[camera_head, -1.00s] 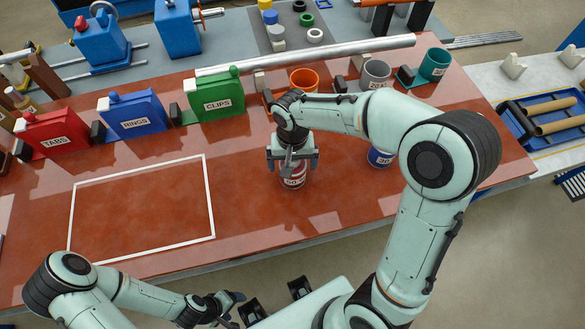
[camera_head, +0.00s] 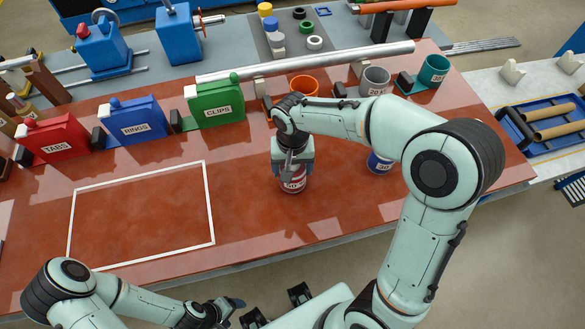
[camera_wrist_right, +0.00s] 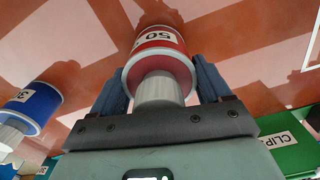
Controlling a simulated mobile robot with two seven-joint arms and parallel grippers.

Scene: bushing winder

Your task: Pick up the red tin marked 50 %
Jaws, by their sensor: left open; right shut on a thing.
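The red tin marked 50 (camera_head: 293,181) stands on the red-brown table, right of the white outlined rectangle. In the right wrist view the tin (camera_wrist_right: 158,45) shows its label and its pale grey cap between the jaws. My right gripper (camera_head: 292,168) comes from above and is shut on the red tin, with a finger on each side. It also shows in the right wrist view (camera_wrist_right: 160,85). My left gripper (camera_head: 225,308) is open and empty, low in the head view before the table's front edge. The tin's top is hidden by the right gripper in the head view.
A blue tin (camera_head: 380,163) stands right of the red tin, partly behind my right arm. Red (camera_head: 55,140), blue (camera_head: 135,122) and green (camera_head: 214,105) containers line the back left. Orange (camera_head: 304,86), grey (camera_head: 374,80) and teal (camera_head: 433,69) cups stand behind. The white rectangle (camera_head: 212,205) is empty inside.

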